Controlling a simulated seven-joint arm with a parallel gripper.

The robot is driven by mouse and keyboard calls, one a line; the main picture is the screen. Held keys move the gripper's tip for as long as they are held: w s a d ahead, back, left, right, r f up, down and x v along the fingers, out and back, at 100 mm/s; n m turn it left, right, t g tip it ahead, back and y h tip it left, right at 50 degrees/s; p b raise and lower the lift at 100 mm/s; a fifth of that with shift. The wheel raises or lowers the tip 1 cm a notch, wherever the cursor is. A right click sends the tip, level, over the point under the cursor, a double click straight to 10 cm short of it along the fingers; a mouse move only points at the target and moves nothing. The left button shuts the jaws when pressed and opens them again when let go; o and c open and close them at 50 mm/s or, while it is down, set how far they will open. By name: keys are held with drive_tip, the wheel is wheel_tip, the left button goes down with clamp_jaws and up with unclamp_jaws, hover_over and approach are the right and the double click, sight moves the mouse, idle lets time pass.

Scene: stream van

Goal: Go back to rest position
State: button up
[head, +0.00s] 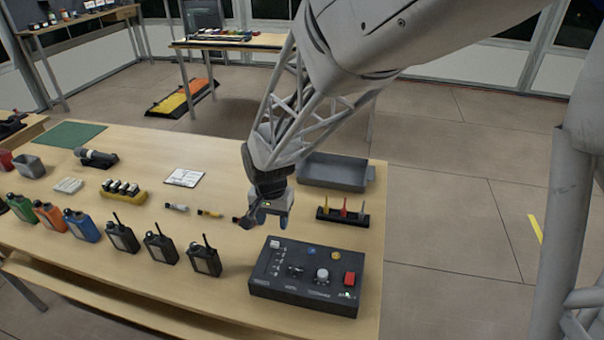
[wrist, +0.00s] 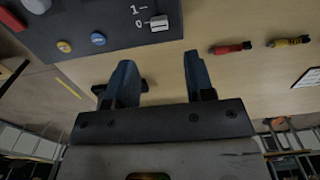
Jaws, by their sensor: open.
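My gripper (head: 270,213) hangs over the right part of the wooden table (head: 190,265), just behind the black control box (head: 300,290). In the wrist view my gripper (wrist: 158,80) shows two blue fingers, spread apart with nothing between them. The control box (wrist: 95,25) lies ahead of the fingertips there, with yellow and blue buttons and a slider beside the marks 1 and 0. In the head view the box also has a red button and a round knob. My gripper looks apart from the box.
Several radios (head: 160,248) stand along the front edge. Small connectors lie left of my gripper, a red one (wrist: 230,48) and a yellow one (wrist: 287,42). A grey tray (head: 335,173) and a black rack (head: 343,215) with coloured pieces stand on the right. The floor at right is mostly clear.

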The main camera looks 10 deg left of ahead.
drive_tip(key=s+d+r, duration=0.1)
drive_tip(key=d+r, duration=0.3)
drive_tip(key=d, duration=0.4)
drive_tip(key=s+d+r+t, duration=0.1)
drive_tip(key=d+r, duration=0.3)
drive_tip(key=d, duration=0.3)
drive_tip(key=s+d+r, duration=0.2)
drive_tip(key=d+r, duration=0.3)
drive_tip(key=d, duration=0.3)
drive_tip(key=s+d+r+t, duration=0.1)
drive_tip(key=s+d+r, duration=0.3)
drive_tip(key=s+d, duration=1)
drive_tip(key=shift+d+r+t, duration=0.2)
drive_tip(key=shift+d+t, duration=0.1)
drive_tip(key=shift+d, duration=1)
idle(0.4)
